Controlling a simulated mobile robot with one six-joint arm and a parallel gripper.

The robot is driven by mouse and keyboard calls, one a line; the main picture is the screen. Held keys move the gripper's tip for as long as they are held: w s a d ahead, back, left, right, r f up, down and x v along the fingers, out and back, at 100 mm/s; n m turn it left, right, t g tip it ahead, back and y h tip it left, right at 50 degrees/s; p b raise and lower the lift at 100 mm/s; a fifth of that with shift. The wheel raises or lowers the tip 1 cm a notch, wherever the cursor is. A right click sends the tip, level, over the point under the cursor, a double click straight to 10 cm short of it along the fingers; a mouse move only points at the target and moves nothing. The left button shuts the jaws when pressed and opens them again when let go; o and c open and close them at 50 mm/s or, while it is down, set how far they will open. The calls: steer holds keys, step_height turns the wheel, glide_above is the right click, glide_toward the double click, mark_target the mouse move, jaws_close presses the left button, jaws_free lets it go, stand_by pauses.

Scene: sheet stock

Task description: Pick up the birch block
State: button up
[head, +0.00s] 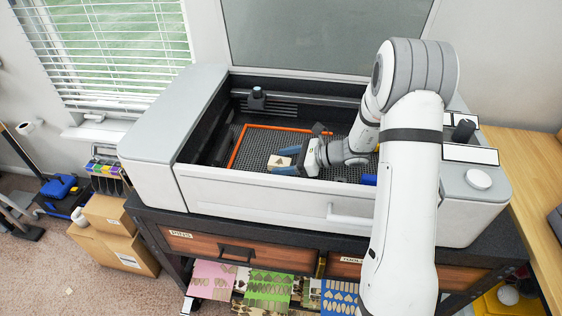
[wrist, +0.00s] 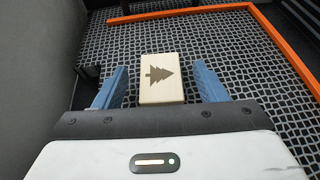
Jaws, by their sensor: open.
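The birch block (wrist: 147,92) is a pale wooden rectangle with a dark tree mark on its top. In the wrist view it lies on the dark honeycomb bed, between the two blue fingers of my gripper (wrist: 161,88). The fingers are open, with a gap on each side of the block. In the head view the block (head: 276,160) shows at the tips of my gripper (head: 282,165), inside the machine, its near part partly hidden by the fingers.
An orange frame (head: 238,146) edges the bed, and it also shows in the wrist view (wrist: 180,13). The grey machine's walls (head: 158,130) surround the bed. A blue item (head: 369,180) lies right of my gripper. Patterned sheets (head: 270,283) lie below the machine.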

steer(key=shift+x, duration=0.85)
steer(key=shift+c, duration=0.3)
steer(key=c, duration=1)
